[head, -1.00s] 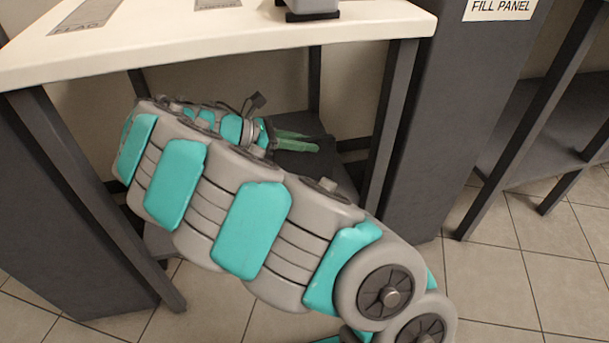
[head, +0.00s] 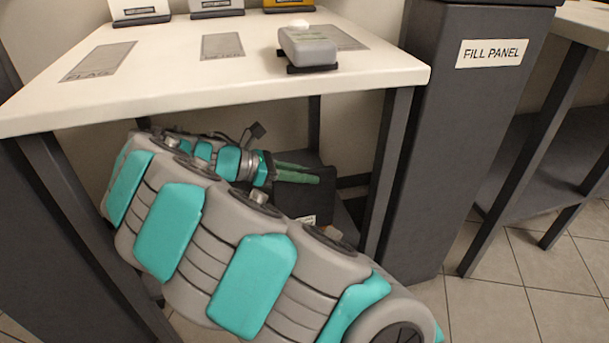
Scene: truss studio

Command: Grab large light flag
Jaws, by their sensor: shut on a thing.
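The large light flag (head: 290,199) shows as a dark flat panel under the white table, with a small pale label near its lower edge. My arm blocks its lower left part. My gripper (head: 307,177), with green fingers, is shut on the flag near its upper edge. The gripper points right, beneath the tabletop and between the table legs.
The white table (head: 160,100) bears a grey marked patch reading FLAG (head: 98,62), another patch (head: 222,46) and a grey device (head: 308,48). A dark leg (head: 395,160) and the FILL PANEL column (head: 450,150) stand right. Open tiled floor (head: 500,290) lies at lower right.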

